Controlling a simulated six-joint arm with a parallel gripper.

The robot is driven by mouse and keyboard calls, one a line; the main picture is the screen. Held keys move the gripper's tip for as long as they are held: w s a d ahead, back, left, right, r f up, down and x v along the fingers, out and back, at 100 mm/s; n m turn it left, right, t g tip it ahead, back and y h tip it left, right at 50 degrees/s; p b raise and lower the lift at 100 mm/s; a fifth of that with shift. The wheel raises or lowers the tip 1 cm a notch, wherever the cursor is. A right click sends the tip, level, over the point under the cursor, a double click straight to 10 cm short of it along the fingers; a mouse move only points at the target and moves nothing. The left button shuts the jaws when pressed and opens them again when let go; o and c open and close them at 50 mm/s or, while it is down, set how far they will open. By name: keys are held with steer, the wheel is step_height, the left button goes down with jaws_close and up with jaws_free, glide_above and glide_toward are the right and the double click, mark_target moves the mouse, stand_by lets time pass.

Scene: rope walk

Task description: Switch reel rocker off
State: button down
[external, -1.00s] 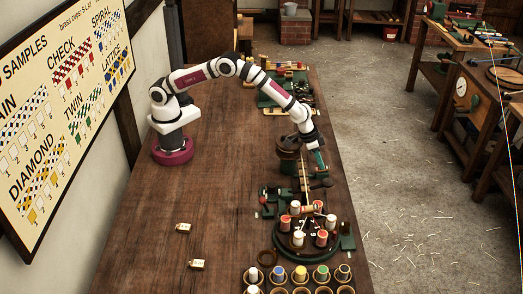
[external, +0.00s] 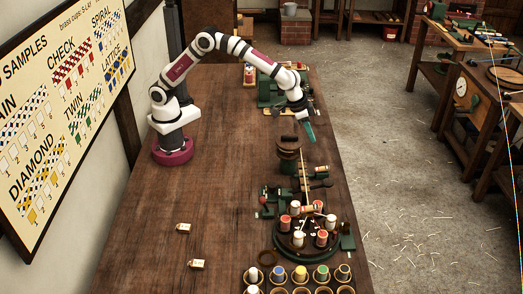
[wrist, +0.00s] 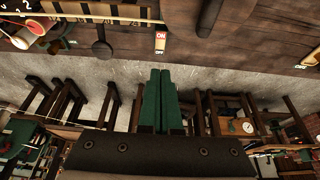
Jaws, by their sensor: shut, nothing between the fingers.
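A small plate marked ON in red and OFF in white (wrist: 160,44) shows at the top middle of the wrist view, on the dark wooden bench. I cannot tell from it which way the rocker is tipped. In the external view the rocker is too small to make out. My gripper (external: 310,132) is above the far half of the bench, behind and to the right of a round brown wooden reel (external: 288,152). Its green fingers (wrist: 160,78) are shut together and empty, apart from the plate in the wrist view.
A round carousel with red and white bobbins (external: 305,252) stands on the bench's near part, with cups of coloured bobbins (external: 300,274) in front. A numbered scale (wrist: 95,12) and a dark knob (wrist: 102,49) lie near the plate. The bench's left side is mostly clear.

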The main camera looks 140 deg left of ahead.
steer(key=shift+s+d+r, duration=0.1)
steer(key=shift+s+r, duration=0.05)
steer(key=shift+r, duration=0.25)
glide_toward(325, 167)
steer(key=x, duration=0.6)
steer(key=shift+f, duration=0.25)
steer(key=shift+a+f, duration=0.15)
steer(key=shift+a, duration=0.1)
stand_by(0.3)
